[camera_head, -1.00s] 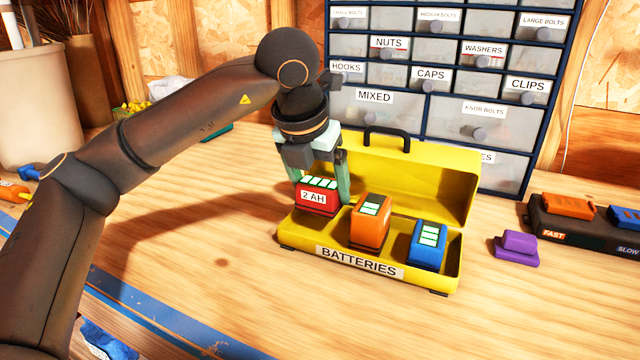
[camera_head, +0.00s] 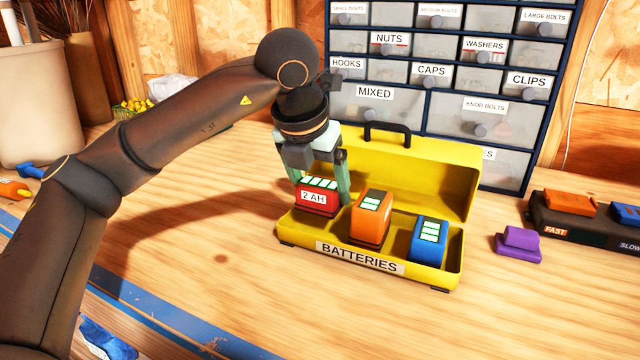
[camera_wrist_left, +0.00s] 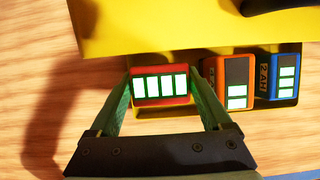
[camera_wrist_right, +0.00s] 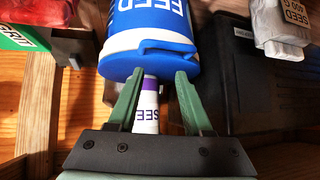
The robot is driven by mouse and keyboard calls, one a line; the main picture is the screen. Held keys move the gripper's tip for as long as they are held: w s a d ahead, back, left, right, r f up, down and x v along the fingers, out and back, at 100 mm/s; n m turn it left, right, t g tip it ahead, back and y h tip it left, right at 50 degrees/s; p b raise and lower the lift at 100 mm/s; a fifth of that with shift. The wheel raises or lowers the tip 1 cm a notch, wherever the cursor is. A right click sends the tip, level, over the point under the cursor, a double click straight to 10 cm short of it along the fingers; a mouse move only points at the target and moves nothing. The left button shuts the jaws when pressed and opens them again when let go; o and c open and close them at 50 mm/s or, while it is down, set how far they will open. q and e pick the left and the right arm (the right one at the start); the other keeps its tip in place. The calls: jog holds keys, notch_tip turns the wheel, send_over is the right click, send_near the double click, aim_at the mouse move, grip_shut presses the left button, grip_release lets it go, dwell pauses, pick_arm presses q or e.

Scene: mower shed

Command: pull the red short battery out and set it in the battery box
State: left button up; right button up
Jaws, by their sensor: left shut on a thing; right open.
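The red short battery (camera_head: 318,198), labelled 2 AH, is upright at the left end of the yellow battery box (camera_head: 290,237). My left gripper (camera_head: 322,186) is shut on it, with one finger on each side. In the left wrist view the red battery (camera_wrist_left: 161,88) shows its lit green-white bars between the fingertips (camera_wrist_left: 162,88). My right gripper (camera_wrist_right: 155,88) is open, and shows only in the right wrist view.
An orange battery (camera_head: 370,218) and a blue battery (camera_head: 429,241) stand in the box to the right. A purple battery (camera_head: 518,243) lies on the bench near a black charger (camera_head: 585,232). A drawer cabinet (camera_head: 440,75) stands behind. In the right wrist view, a blue-lidded container (camera_wrist_right: 150,40) is near the fingers.

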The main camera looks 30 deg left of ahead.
pick_arm(q)
jog(key=shift+f+b, duration=0.9)
jog(key=shift+f, duration=0.25)
jog(key=shift+f+b, duration=0.35)
jog(key=shift+f, duration=0.05)
jog(key=o, duration=1.4)
jog(key=shift+c, duration=0.2)
